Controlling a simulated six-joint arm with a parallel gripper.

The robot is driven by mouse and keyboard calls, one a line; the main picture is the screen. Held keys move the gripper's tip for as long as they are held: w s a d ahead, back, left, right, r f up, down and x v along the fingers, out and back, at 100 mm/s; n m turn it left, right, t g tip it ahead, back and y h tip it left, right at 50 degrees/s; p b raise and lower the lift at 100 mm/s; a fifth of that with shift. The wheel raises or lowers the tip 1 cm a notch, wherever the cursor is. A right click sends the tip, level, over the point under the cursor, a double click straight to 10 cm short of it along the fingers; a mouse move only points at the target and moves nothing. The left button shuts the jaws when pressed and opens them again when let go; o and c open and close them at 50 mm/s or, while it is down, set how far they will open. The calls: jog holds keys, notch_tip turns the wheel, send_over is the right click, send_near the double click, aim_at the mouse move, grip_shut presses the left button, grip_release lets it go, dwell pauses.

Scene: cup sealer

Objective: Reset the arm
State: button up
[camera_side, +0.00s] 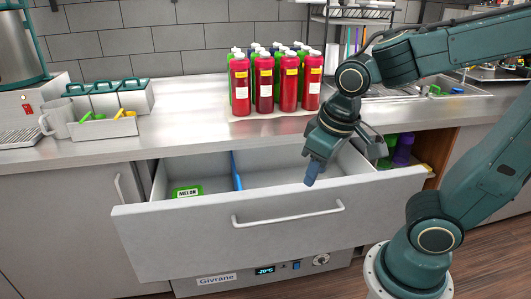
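My gripper (313,172) hangs over the right part of an open drawer (270,218), pointing down and a little left. Its fingertips look close together at this angle, and I cannot tell whether they are apart. I see nothing held in it. My teal arm reaches in from the right side. The drawer has a blue divider (236,171) and a green pack labelled MELON (187,192) in its left compartment. The part of the drawer right of the divider looks empty where I can see it.
Several red bottles (265,84) stand on the counter (190,110) behind the drawer. Lidded containers (104,98), a mug (58,118) and a small tray (105,128) stand at left. Purple cups (403,150) sit in a shelf at right. The drawer front sticks out below the counter.

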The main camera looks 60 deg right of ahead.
jog(key=s+r+t+y, duration=0.1)
jog(key=s+r+t, duration=0.1)
jog(key=s+r, duration=0.2)
jog(key=shift+s+d+r+n+t, duration=0.15)
jog(key=shift+r+n+t, duration=0.15)
jog(key=shift+r+t, duration=0.15)
dwell(0.5)
